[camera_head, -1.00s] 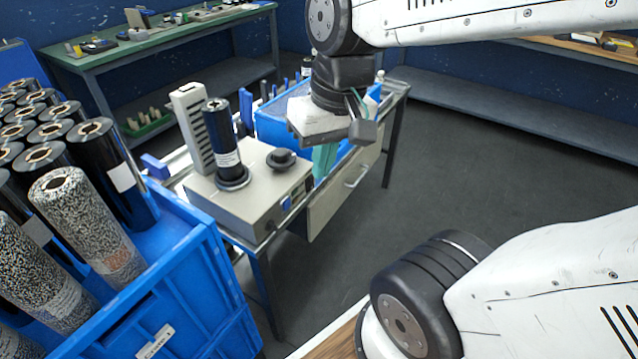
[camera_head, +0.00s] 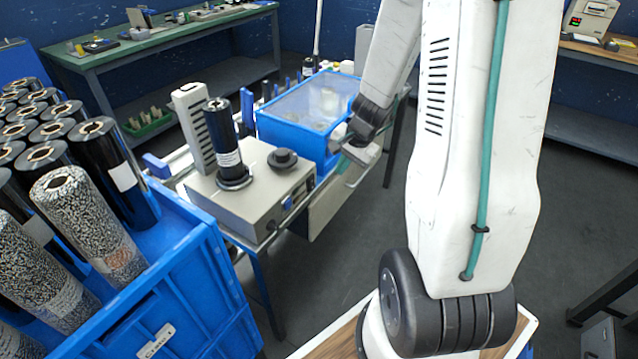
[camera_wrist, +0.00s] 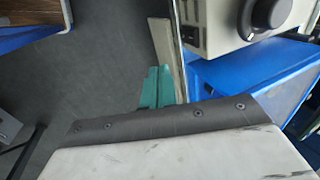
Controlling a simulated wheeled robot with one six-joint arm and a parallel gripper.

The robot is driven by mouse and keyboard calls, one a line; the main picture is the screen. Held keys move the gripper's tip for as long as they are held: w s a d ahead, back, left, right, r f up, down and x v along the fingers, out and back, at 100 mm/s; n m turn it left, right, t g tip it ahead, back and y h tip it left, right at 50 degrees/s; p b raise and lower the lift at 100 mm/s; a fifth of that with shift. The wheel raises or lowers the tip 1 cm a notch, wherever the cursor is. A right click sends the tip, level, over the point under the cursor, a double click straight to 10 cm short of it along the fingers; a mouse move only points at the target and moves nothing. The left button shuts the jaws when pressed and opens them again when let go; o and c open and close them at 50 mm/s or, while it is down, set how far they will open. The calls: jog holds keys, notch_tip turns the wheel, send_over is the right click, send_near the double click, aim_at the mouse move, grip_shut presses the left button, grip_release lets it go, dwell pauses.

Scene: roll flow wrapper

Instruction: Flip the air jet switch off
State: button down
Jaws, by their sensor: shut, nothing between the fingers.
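The beige wrapper machine (camera_head: 235,205) stands on the bench and carries an upright black roll (camera_head: 226,140) and a round black knob (camera_head: 283,160). Its front panel has a small blue part (camera_head: 288,203) and other tiny controls. Which one is the air jet switch I cannot tell. My gripper (camera_head: 343,160) has teal fingers and is to the right of the machine, by the blue bin's front, apart from the panel. In the wrist view, the shut, empty fingers (camera_wrist: 158,87) lie left of the blue bin and below-left of the machine (camera_wrist: 228,25), whose knob (camera_wrist: 268,14) shows at the top.
A blue bin (camera_head: 285,132) with a clear lid stands behind the machine. A large blue crate (camera_head: 205,285) of rolls fills the lower left. A drawer (camera_head: 330,205) with a handle is below the bench top. A green-topped bench (camera_head: 165,38) is at the back; grey floor is open at right.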

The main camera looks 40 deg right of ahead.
aim_at(312, 183)
jog(key=shift+w+a+f, duration=0.45)
jog(key=shift+w+f, duration=0.7)
jog(key=shift+f, duration=0.5)
jog(key=shift+w+a+f, duration=0.4)
jog(key=shift+w+f, duration=0.7)
jog(key=shift+f, duration=0.55)
jog(key=shift+w+a+f, duration=0.45)
jog(key=shift+w+f, duration=0.7)
jog(key=shift+f, duration=0.5)
jog(key=shift+w+a+f, duration=0.1)
jog(key=shift+w, duration=0.2)
